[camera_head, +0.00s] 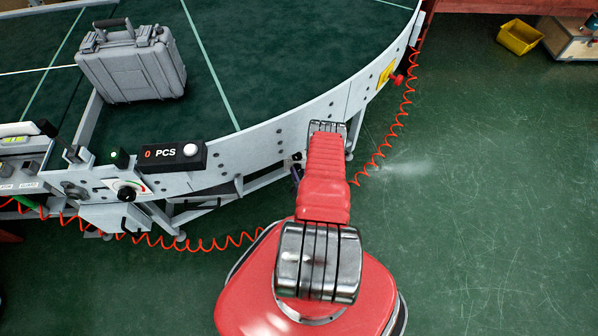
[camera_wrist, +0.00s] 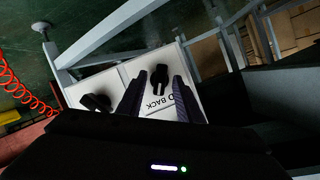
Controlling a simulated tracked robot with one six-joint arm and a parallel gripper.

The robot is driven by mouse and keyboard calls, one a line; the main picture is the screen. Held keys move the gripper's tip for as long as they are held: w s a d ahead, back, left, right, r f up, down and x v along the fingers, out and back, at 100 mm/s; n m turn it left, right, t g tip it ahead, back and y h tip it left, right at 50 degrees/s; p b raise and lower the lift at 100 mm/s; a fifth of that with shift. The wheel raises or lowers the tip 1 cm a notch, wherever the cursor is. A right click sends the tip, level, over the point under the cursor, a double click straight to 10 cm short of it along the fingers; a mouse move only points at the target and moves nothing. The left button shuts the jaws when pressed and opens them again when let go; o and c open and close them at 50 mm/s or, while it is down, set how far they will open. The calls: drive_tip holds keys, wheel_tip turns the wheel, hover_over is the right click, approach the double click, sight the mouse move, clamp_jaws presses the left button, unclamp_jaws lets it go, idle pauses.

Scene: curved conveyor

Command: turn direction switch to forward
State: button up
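The direction switch (camera_wrist: 159,77) is a black rotary knob on a pale control panel (camera_wrist: 192,92) in the wrist view. The panel's lettering appears upside down, with "BACK" readable and part of another word ending in D. My gripper (camera_wrist: 160,83) is open, its two dark fingers on either side of the switch in the picture. I cannot tell whether they touch it. In the head view, my red arm reaches to the conveyor's outer side and hides most of my gripper; the direction switch cannot be made out there.
A second black knob (camera_wrist: 96,103) is on the panel left of the fingers. The curved conveyor (camera_head: 262,128) carries a grey case (camera_head: 132,66). A counter box (camera_head: 172,156) and dial knob (camera_head: 126,193) sit on its edge. A red coiled cable (camera_head: 381,150) hangs along it.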

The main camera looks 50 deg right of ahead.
drive_tip(key=shift+w+d+f, duration=0.15)
drive_tip(key=shift+w+d, duration=0.15)
drive_tip(key=shift+w, duration=0.1)
